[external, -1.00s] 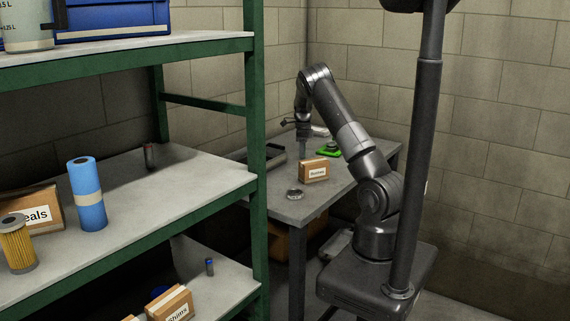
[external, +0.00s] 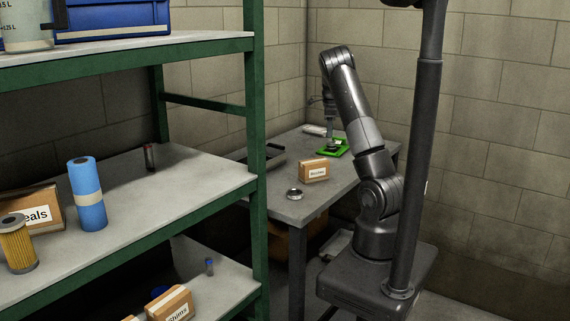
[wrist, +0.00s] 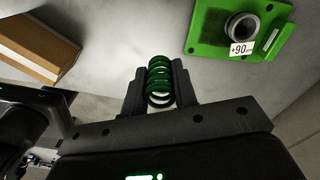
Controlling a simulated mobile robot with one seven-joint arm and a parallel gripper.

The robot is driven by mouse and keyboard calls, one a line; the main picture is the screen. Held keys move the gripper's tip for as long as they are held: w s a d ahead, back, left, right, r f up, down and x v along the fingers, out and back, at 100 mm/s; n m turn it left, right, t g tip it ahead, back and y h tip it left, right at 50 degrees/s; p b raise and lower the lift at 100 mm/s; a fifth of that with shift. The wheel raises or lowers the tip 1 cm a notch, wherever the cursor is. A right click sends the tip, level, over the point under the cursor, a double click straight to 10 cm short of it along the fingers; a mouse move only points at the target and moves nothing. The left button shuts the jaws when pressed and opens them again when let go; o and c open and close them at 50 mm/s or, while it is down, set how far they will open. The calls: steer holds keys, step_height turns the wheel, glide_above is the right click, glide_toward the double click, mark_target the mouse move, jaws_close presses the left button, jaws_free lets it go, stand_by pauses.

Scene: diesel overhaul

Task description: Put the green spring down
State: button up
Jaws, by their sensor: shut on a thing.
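The green spring (wrist: 160,82) is between the two fingers of my gripper (wrist: 160,92) in the wrist view. The fingers are shut on it, one on each side. In the external view my gripper (external: 331,141) is low over the back part of the grey table (external: 285,207), near a green plate. The spring cannot be made out there. I cannot tell whether the spring touches the table top.
The green plate (wrist: 207,42) with a dark ring and a "+90" label lies close to the spring. A cardboard box (external: 314,170), a metal ring (external: 295,193) and a dark tray (external: 264,161) are on the table. A green-framed shelf (external: 257,150) stands at the left.

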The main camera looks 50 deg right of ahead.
steer(key=w+a+f+n, duration=0.1)
steer(key=w+a+n, duration=0.8)
steer(key=a, duration=0.5)
steer(key=w+a+f+n, duration=0.1)
steer(key=w+a+n, duration=0.6)
steer(key=a+n, duration=0.6)
steer(key=w+a+f+n, duration=0.1)
steer(key=w+a+n, duration=0.7)
steer(key=a, duration=0.8)
steer(key=d, duration=0.6)
steer(key=shift+s+f, duration=0.15)
steer(key=shift+s, duration=0.05)
